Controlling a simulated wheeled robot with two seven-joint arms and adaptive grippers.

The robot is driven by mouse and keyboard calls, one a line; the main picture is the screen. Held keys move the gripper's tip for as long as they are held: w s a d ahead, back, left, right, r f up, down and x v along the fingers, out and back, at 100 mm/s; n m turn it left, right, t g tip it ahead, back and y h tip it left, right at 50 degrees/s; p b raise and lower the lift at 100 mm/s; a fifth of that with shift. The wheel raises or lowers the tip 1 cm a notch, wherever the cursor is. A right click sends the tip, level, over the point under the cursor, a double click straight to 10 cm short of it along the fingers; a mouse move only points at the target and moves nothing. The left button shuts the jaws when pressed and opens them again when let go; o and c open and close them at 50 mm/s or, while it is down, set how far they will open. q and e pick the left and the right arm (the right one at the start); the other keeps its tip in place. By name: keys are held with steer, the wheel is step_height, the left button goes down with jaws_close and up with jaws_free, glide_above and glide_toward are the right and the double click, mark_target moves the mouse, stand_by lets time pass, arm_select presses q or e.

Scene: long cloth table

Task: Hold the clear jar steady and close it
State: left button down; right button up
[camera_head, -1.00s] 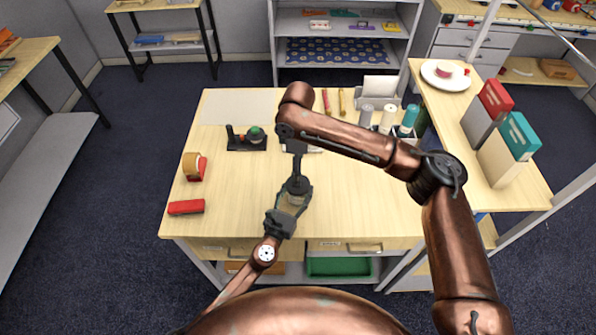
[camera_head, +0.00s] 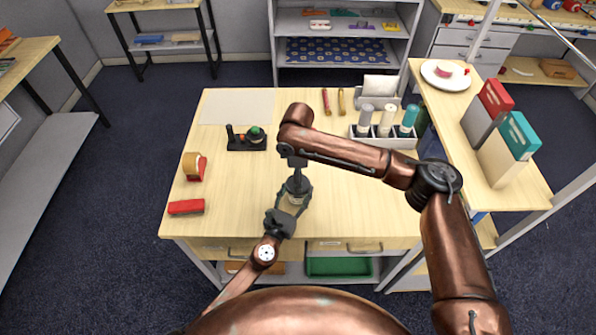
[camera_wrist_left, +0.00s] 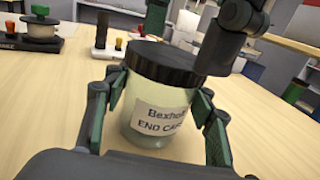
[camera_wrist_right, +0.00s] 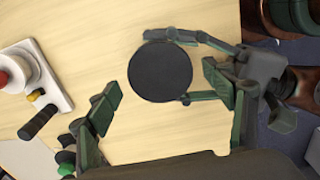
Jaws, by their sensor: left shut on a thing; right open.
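The clear jar (camera_wrist_left: 157,113) stands upright on the table with a printed label facing the left wrist camera. A black lid (camera_wrist_left: 163,62) sits on its mouth; whether it is tightened cannot be seen. From above, the lid (camera_wrist_right: 160,72) is a dark disc. My left gripper (camera_wrist_left: 155,112) is shut on the jar's body, one finger on each side. My right gripper (camera_wrist_right: 160,95) is open above the jar, pointing down, its fingers apart on either side of the lid. In the head view, my grippers mostly hide the jar (camera_head: 296,199).
On the table (camera_head: 240,215) are a red stapler (camera_head: 186,207), a tape dispenser (camera_head: 194,167), a black device with a green knob (camera_head: 247,138) and a tray of bottles (camera_head: 384,134).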

steer(key=shift+f, duration=0.6)
steer(key=shift+c, duration=0.5)
steer(key=c, duration=1.2)
steer(key=o, duration=1.4)
step_height(320, 180, up, 12)
